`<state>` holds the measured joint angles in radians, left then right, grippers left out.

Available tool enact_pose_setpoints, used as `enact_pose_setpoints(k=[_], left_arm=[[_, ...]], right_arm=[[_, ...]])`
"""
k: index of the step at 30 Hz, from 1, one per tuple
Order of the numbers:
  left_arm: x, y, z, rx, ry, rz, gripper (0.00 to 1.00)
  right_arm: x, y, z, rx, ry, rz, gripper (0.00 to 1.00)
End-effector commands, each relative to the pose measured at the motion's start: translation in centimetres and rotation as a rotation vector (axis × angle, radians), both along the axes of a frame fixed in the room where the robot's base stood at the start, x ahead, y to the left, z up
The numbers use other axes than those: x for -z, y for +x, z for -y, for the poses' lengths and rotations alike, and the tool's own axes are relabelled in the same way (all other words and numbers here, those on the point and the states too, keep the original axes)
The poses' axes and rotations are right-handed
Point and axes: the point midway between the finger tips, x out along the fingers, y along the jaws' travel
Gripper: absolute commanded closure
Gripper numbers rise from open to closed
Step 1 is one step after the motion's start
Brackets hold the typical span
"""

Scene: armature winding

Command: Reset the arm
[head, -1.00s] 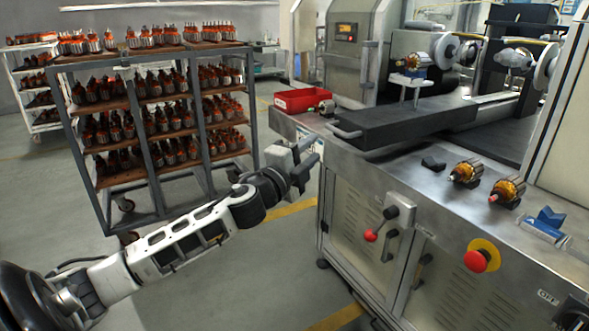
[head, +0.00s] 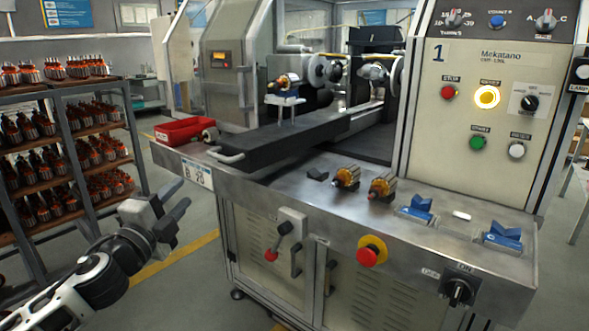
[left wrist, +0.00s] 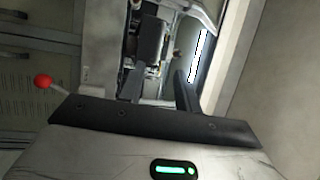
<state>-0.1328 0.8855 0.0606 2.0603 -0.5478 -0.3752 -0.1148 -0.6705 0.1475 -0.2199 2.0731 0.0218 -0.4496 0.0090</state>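My left gripper (head: 182,210) is at the lower left of the head view, in the air to the left of the machine's front. Its two dark fingers are apart and nothing shows between them. In the left wrist view the fingers (left wrist: 159,90) stand apart with a clear gap, the machine behind them. My left arm reaches in from the lower left, partly bent. My right gripper is in neither view.
The machine's steel worktop (head: 300,185) holds two wound armatures (head: 346,178), blue holders (head: 418,209) and a red tray (head: 184,130). A red-knobbed lever (head: 271,254) and a red stop button (head: 368,256) stick out in front. A shelf rack (head: 135,140) stands left.

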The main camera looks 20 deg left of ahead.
Motion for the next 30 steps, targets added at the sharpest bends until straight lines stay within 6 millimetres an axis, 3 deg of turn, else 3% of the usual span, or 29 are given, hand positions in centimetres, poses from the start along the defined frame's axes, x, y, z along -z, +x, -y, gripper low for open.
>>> enact_pose_setpoints(k=[2,5,8,11,15,18,21,24,30], left_arm=[[0.3,0.0,0.1,0.001,-0.007,-0.006,0.67],[2.5,-0.4,0.6,0.006,-0.067,-0.046,0.67],[7.3,-1.4,2.0,0.016,-0.208,-0.14,0.67],[13.8,-3.7,4.7,0.02,-0.417,-0.271,0.67],[22.1,-8.4,9.7,0.001,-0.742,-0.464,0.67],[26.6,-12.2,13.9,-0.026,-0.972,-0.589,0.67],[29.6,-15.8,17.9,-0.061,-1.176,-0.689,0.67],[31.2,-18.4,20.9,-0.093,-1.329,-0.758,0.67],[32.1,-20.5,23.5,-0.122,-1.458,-0.811,0.67]], right_arm=[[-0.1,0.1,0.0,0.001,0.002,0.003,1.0],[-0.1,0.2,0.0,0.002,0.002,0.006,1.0],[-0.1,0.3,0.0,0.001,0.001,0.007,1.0],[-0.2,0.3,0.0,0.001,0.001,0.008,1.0],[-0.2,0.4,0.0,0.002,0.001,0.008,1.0],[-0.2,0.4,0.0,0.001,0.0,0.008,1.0],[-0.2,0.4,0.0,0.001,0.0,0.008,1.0],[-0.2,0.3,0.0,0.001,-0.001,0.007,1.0],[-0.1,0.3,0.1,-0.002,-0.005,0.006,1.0]])
